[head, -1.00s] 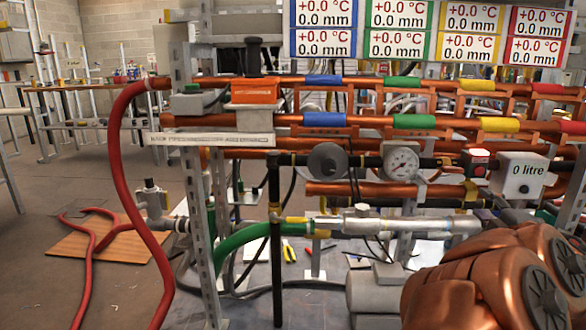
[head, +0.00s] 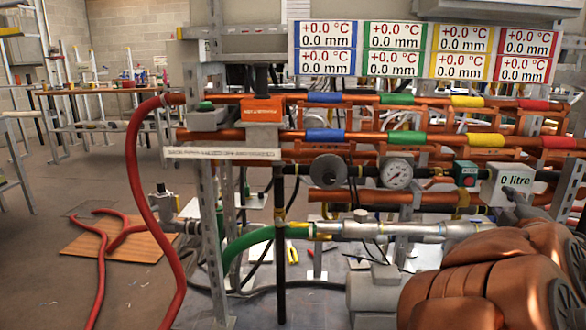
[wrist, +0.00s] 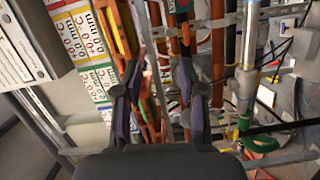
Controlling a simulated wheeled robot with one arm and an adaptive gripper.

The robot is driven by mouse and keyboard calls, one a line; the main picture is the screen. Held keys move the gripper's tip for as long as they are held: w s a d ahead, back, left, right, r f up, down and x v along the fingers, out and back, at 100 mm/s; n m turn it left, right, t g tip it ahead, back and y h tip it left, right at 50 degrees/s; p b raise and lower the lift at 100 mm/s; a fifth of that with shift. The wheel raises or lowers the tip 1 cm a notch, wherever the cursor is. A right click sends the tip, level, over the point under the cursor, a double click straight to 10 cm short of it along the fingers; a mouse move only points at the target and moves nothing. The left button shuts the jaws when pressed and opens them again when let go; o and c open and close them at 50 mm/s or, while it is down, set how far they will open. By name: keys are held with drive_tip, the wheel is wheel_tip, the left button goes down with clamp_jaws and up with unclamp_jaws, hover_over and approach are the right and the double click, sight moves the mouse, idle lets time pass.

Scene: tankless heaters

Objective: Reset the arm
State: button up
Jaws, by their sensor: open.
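My gripper (wrist: 160,78) is open and empty in the wrist view, its two dark fingers spread apart in front of the pipes. In the head view my copper-coloured arm is at the lower right. A dark grey part by the white "0 litre" box (head: 507,184) may be the gripper, but its fingers cannot be made out there. The small switch box (head: 467,174) beside the "0 litre" box shows green.
Copper pipes with coloured bands (head: 400,137), a round gauge (head: 396,173) and a grey disc (head: 328,169) crowd the rig. Display panels (head: 425,51) hang above. A red hose (head: 140,190) loops at left. Open floor (head: 40,240) lies further left.

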drive_tip(key=s+r+m+g+h+p, duration=0.3)
drive_tip(key=s+r+m+g+p, duration=0.6)
drive_tip(key=p, duration=0.7)
drive_tip(key=s+a+r+m+g+y+p, duration=0.1)
drive_tip(key=s+a+r+g+y+p, duration=0.1)
drive_tip(key=s+a+p, duration=0.5)
drive_tip(key=s+a+r+m+g+y+p, duration=0.1)
drive_tip(key=s+a+r+g+y+p, duration=0.2)
drive_tip(key=s+a+p, duration=0.4)
drive_tip(key=s+a+r+m+g+y+p, duration=0.1)
drive_tip(key=s+a+r+g+y+p, duration=0.1)
drive_tip(key=s+a+p, duration=0.6)
drive_tip(key=s+a+g+y, duration=0.1)
drive_tip(key=s+a+g, duration=0.1)
drive_tip(key=a, duration=0.3)
drive_tip(key=shift+s+r+m+g, duration=0.25)
drive_tip(key=shift+s+m+g, duration=0.15)
drive_tip(key=shift+s, duration=0.5)
